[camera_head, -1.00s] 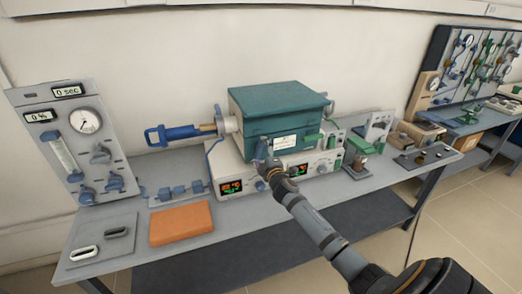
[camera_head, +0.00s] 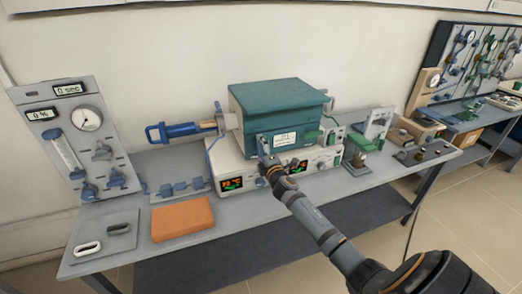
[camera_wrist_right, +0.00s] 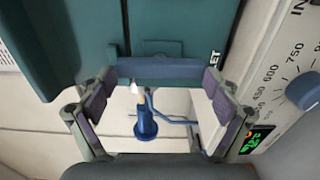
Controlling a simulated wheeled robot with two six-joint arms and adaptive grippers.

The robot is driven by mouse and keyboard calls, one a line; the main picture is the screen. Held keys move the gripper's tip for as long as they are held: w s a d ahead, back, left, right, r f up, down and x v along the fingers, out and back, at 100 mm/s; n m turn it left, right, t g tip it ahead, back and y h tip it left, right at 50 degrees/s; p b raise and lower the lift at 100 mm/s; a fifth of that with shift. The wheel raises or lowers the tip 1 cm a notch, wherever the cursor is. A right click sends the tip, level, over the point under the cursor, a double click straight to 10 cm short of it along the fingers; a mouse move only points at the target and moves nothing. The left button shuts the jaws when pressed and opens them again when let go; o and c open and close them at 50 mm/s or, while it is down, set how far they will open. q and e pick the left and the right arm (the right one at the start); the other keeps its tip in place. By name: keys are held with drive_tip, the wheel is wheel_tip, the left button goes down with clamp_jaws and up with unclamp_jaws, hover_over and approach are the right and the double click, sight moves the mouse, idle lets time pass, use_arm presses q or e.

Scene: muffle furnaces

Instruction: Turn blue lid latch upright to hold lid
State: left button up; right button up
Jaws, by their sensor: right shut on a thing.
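The teal furnace (camera_head: 280,105) sits on a white control base (camera_head: 232,180) in the middle of the bench, with its lid down. The blue lid latch (camera_head: 262,145) is at the furnace's lower front left. In the right wrist view it is a blue bar (camera_wrist_right: 160,69) spanning between my fingers against the teal body. My right gripper (camera_head: 268,166) is at the furnace front. My left gripper is out of view.
A blue-handled rod (camera_head: 182,131) sticks out left of the furnace. The orange block (camera_head: 182,218) lies at the front left of the bench. A gauge panel (camera_head: 75,140) stands at the left. Small green-topped fittings (camera_head: 359,155) stand at the right.

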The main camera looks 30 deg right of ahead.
drive_tip(key=o, duration=0.9)
drive_tip(key=v, duration=1.2)
drive_tip(key=shift+a, duration=0.1)
